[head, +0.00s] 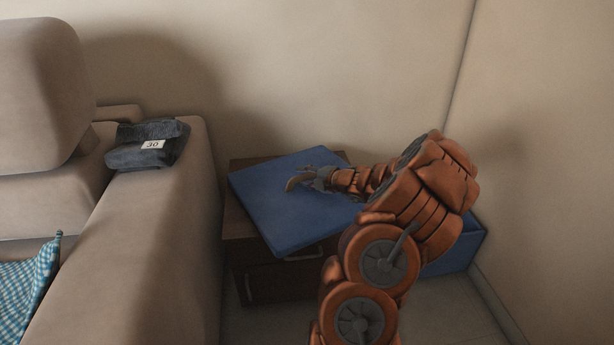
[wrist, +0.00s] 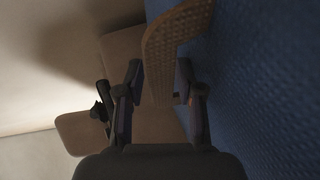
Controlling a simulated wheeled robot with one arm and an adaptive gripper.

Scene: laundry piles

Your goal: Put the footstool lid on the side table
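The footstool lid (head: 275,220) is a flat blue square panel with a brown strap (head: 299,181). It lies askew over the top of the dark brown side table (head: 245,247) and overhangs its front edge. Whether it rests fully on the top is hard to tell. My gripper (head: 314,180) is at the strap, above the lid. In the wrist view my fingers (wrist: 160,88) flank the woven strap (wrist: 165,45) closely on both sides, and it appears pinched between them. The lid's blue face (wrist: 255,80) fills the right side there.
A blue box (head: 460,250), partly hidden by my arm, stands on the floor right of the side table. A beige sofa (head: 165,235) is close on the left, with a dark folded item labelled 30 (head: 147,145) on its arm. Walls stand behind and at right.

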